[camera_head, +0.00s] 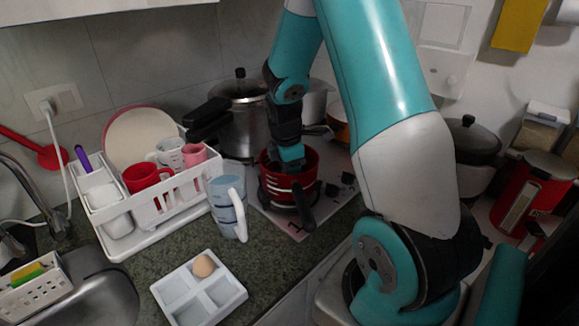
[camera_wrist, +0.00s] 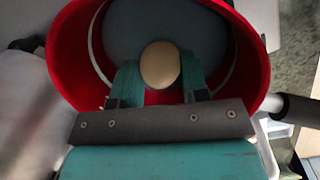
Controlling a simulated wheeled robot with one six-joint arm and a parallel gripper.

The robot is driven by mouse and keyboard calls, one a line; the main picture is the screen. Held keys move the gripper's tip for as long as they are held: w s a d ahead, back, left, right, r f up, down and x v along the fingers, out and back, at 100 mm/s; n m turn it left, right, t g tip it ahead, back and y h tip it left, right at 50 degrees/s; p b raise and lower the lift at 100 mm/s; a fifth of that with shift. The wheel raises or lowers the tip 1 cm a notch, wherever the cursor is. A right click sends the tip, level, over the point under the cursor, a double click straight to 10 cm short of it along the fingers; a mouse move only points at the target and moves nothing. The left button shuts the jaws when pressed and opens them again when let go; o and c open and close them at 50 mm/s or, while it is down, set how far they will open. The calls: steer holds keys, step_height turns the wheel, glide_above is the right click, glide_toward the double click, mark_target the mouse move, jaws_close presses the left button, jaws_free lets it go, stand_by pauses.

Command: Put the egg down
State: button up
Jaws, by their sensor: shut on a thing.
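In the wrist view, my gripper (camera_wrist: 159,78) is shut on a pale egg (camera_wrist: 160,62), with one teal finger on each side of it. The fingers and the egg are within the opening of a red pot (camera_wrist: 252,62), over its grey-blue bottom. I cannot tell whether the egg touches the bottom. In the head view, my gripper (camera_head: 291,158) reaches down into the red pot (camera_head: 274,186); its fingertips and the held egg are hidden there. Another brown egg (camera_head: 204,265) sits in a far compartment of a white tray (camera_head: 225,296) on the counter.
A white dish rack (camera_head: 140,238) with cups and plates stands left of the pot. A blue-grey striped mug (camera_head: 228,206) stands between rack and pot. A pressure cooker (camera_head: 243,120) is behind the pot. The pot's dark handle (camera_head: 303,208) points forward. Counter around the tray is mostly clear.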

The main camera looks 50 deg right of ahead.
steer(key=o, duration=0.9)
steer(key=shift+f, duration=0.1)
step_height(320, 180, up, 12)
steer(key=a, duration=0.2)
steer(key=s+a+r+m+t+y, duration=0.1)
steer(key=s+a+r+m+y, duration=0.15)
steer(key=a, duration=1.25)
steer(key=s+a+m+y, duration=0.1)
steer(key=s+a, duration=0.4)
steer(key=s+a+r+m+g+y, duration=0.1)
steer(key=s+a, duration=0.4)
steer(key=s+a+r+m+y, duration=0.1)
steer(key=s+a, duration=0.4)
steer(key=shift+a+r, duration=0.15)
steer(key=shift+a, duration=0.05)
